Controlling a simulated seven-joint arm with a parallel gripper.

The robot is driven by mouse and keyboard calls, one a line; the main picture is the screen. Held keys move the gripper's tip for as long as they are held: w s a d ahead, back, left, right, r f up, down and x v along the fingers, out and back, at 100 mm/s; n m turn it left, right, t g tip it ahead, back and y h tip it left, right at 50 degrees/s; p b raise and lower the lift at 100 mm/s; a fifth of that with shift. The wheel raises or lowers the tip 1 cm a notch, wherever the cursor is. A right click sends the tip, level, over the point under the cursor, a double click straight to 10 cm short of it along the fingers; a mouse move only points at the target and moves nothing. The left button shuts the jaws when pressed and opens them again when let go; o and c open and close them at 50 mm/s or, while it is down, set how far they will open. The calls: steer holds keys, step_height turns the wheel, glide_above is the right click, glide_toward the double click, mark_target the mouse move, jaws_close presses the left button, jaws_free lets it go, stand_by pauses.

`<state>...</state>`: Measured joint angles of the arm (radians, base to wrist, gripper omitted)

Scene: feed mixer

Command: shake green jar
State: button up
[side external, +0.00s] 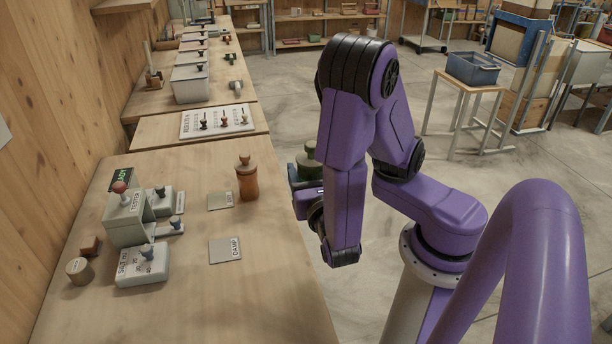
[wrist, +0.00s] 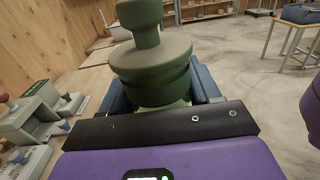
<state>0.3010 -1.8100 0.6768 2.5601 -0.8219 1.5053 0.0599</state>
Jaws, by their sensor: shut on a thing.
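The green jar (wrist: 155,60) has a rounded lid with a knob and fills the middle of the wrist view. My gripper (wrist: 163,95) is shut on it, with a blue finger on each side of its body. In the side view the green jar (side external: 308,160) shows only in part, beyond my gripper (side external: 304,185), and my wrist hides its lower body. The jar is held off to the right of the bench edge, over the floor. It looks roughly upright.
A brown jar (side external: 247,178) stands on the bench (side external: 190,290) near its right edge. Two grey plates, one marked DAMP (side external: 225,250), lie beside it. A tester (side external: 128,217) and a salt meter box (side external: 142,265) stand at the left. A blue bin (side external: 473,68) sits on a far stand.

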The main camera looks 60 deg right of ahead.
mark_target(311, 155)
steer(key=shift+r, duration=2.05)
steer(key=shift+r, duration=2.2)
steer(key=shift+f, duration=2.25)
stand_by(0.3)
stand_by(0.4)
